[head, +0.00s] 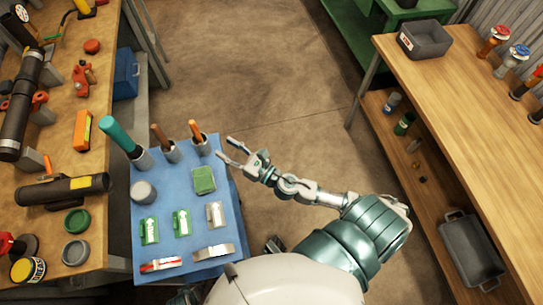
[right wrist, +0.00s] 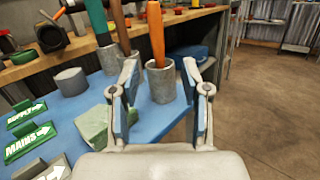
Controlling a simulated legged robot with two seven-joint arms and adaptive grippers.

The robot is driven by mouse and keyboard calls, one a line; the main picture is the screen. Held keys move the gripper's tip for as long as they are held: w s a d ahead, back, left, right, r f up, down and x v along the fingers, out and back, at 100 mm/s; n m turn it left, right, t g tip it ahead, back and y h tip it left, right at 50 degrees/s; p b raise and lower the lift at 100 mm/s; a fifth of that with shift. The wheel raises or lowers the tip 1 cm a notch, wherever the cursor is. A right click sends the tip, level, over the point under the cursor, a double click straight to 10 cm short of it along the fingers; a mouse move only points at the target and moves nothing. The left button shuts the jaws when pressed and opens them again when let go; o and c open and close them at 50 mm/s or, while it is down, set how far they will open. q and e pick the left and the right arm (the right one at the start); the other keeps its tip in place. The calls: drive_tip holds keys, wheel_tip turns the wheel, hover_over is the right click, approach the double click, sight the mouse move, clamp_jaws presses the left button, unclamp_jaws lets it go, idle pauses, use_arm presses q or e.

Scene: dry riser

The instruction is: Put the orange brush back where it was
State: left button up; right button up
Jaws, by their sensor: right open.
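The orange brush (head: 196,131) stands handle-up in a grey cup (head: 203,148) at the far right corner of the blue tabletop (head: 172,215). In the right wrist view the orange handle (right wrist: 155,35) rises from its cup (right wrist: 161,82), seen between my spread fingers. The brush's lower end is hidden in the cup. My right gripper (head: 225,150) is open and empty, just right of the cup in the head view; it also shows in the right wrist view (right wrist: 160,70). My left gripper is not in view.
A teal-handled tool (head: 118,133) and a brown-handled one (head: 160,136) stand in cups alongside. A green block (head: 204,180), a grey cylinder (head: 143,192) and several labelled tags lie nearer. Wooden benches flank both sides. The floor (head: 250,70) beyond is clear.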

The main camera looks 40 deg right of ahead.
drive_tip(key=d+f+m+g+h, duration=0.3)
drive_tip(key=d+f+m+h, duration=0.45)
drive_tip(key=f+m, duration=0.65)
drive_tip(key=s+d+f+m+g+h, duration=0.2)
drive_tip(key=s+f+m+g, duration=0.4)
drive_tip(key=s+f+m, duration=0.45)
drive_tip(key=s+a+f+m+g+y, duration=0.1)
drive_tip(key=s+a+f+m+g, duration=0.1)
drive_tip(key=s+f+m, duration=0.3)
drive_tip(key=s+a+f+m+g+y, duration=0.1)
drive_tip(key=s+a+f+m+g, duration=0.2)
drive_tip(key=s+f+m+g, duration=0.2)
drive_tip(key=s+m, duration=0.2)
drive_tip(key=shift+s+m+y, duration=0.35)
drive_tip(key=shift+d, duration=0.1)
